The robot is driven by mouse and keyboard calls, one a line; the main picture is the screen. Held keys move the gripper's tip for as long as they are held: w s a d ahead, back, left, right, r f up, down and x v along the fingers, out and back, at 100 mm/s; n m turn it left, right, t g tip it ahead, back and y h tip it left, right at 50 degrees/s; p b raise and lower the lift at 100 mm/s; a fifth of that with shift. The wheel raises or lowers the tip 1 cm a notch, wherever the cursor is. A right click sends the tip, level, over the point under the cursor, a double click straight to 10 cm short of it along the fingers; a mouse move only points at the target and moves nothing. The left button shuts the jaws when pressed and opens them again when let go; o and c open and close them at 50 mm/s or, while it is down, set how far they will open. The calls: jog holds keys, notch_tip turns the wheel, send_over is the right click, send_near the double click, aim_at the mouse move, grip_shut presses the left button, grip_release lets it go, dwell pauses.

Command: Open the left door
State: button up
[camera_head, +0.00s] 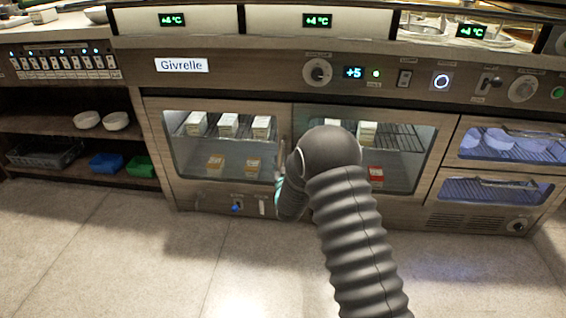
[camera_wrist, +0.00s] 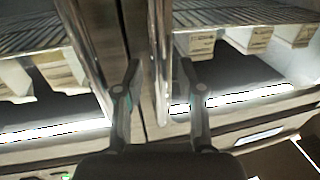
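The left door (camera_head: 215,185) is a wood-framed glass door at the lower middle of the counter, and it looks closed. In the wrist view, which appears upside down, this door (camera_wrist: 250,98) is on the right. Its upright metal handle (camera_wrist: 158,50) passes between the two fingers of my gripper (camera_wrist: 160,80). The fingers are spread, with visible gaps beside the bar. In the head view my gripper (camera_head: 279,190) is at the door's right edge, largely hidden by my arm.
The right door (camera_head: 435,135) adjoins it, and its handle (camera_wrist: 85,45) stands just outside my gripper's fingers. Drawers (camera_head: 495,190) are farther right. Open shelves (camera_head: 70,125) with bowls and bins are at left. The floor (camera_head: 130,250) in front of the left door is clear.

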jog(key=shift+w, duration=0.15)
jog(key=shift+c, duration=0.2)
grip_shut()
